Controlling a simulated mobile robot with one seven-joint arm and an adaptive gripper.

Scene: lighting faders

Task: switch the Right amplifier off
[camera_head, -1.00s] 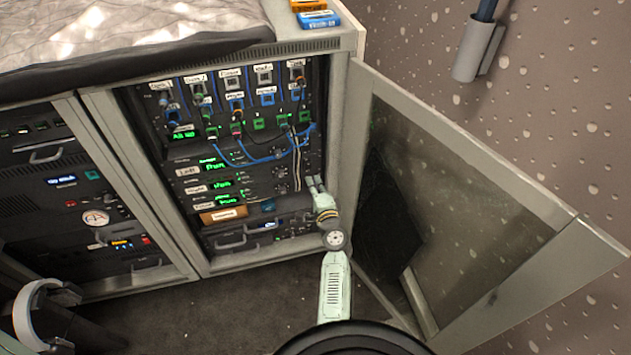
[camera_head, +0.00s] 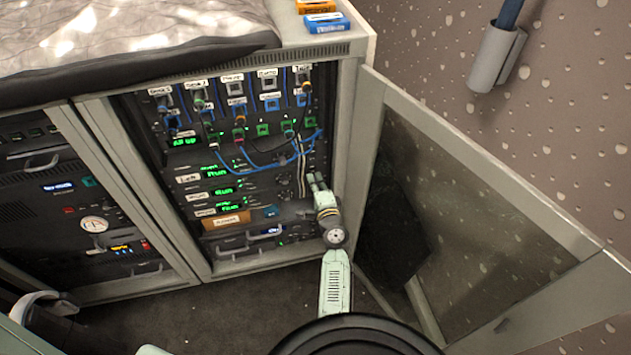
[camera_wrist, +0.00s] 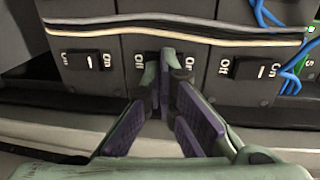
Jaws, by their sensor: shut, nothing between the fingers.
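The Right amplifier (camera_head: 196,196) is the middle of three stacked units in the open rack, and its green display (camera_head: 223,191) appears to read Run. In the wrist view, three rocker switches marked On and Off sit side by side: a left one (camera_wrist: 89,61), a middle one largely hidden behind my fingertips, and a right one (camera_wrist: 252,68). My gripper (camera_head: 315,178) is at the right side of the amplifier stack. It is shut and empty, with its fingertips (camera_wrist: 160,62) at the middle switch. Contact and that switch's position cannot be told.
Pale and dark cables (camera_wrist: 180,30) run just above the switches in the wrist view. Blue patch cables (camera_head: 255,162) hang over the rack front. The open glass door (camera_head: 480,200) stands close to the right of my arm. Floor (camera_head: 230,310) is clear in front.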

